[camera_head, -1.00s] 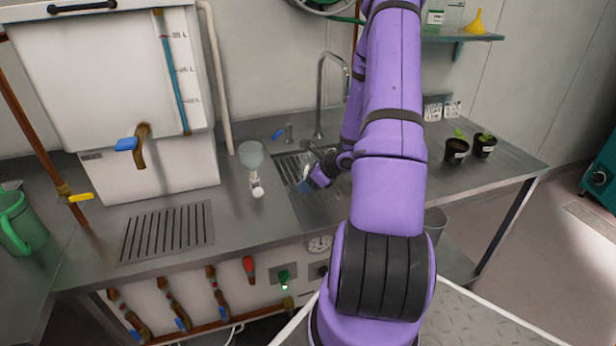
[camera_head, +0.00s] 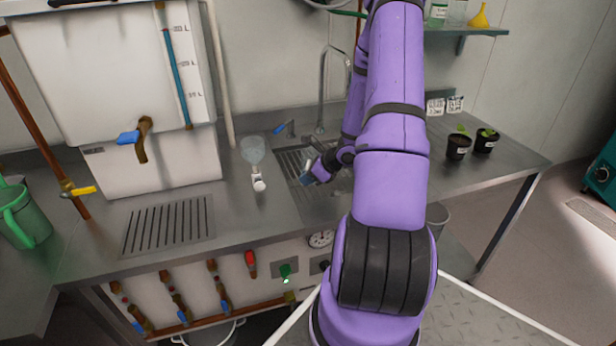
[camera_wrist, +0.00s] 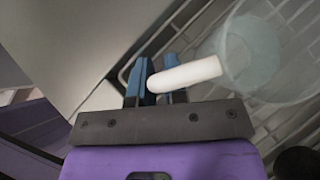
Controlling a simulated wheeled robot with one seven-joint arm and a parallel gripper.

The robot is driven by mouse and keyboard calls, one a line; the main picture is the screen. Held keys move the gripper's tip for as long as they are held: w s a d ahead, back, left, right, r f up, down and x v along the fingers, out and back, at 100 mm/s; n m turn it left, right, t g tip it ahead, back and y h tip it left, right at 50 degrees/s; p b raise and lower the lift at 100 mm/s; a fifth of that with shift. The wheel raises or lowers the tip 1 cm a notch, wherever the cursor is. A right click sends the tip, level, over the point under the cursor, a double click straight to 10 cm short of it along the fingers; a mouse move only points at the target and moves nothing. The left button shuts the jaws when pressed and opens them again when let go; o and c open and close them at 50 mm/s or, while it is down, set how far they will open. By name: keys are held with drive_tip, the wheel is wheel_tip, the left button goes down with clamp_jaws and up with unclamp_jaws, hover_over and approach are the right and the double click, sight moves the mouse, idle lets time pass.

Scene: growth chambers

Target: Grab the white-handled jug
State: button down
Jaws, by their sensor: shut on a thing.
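The jug (camera_wrist: 250,58) shows in the wrist view as a clear, round vessel with a thick white handle (camera_wrist: 190,75) pointing left. The handle's end lies at the blue fingers of my gripper (camera_wrist: 156,85), which are shut on it. Behind the jug is a wire-like grid. In the head view my gripper (camera_head: 306,175) is low over the sink area (camera_head: 290,163), left of my purple arm. I cannot make out the held jug clearly there; my arm and wrist cover much of that spot.
A clear round vessel with a white end (camera_head: 253,150) is on the counter left of the sink. A tall faucet (camera_head: 322,90) rises behind my gripper. Two potted seedlings (camera_head: 458,147) stand at right, a green jug (camera_head: 24,215) at far left. The counter's right part has free room.

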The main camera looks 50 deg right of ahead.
sight(307, 169)
drive_tip(key=shift+r, duration=0.15)
drive_tip(key=shift+r, duration=1.4)
drive_tip(key=shift+s+r, duration=0.15)
drive_tip(key=shift+r, duration=0.05)
drive_tip(key=shift+s+a+r, duration=0.25)
drive_tip(key=shift+s+a, duration=0.3)
drive_tip(key=shift+s, duration=1.95)
drive_tip(key=shift+s+a+r, duration=0.2)
drive_tip(key=shift+s+a, duration=0.4)
drive_tip(key=shift+s, duration=1.95)
drive_tip(key=shift+s+a+r, duration=0.25)
drive_tip(key=shift+s+a, duration=0.3)
drive_tip(key=shift+s, duration=1.95)
drive_tip(key=shift+s, duration=0.1)
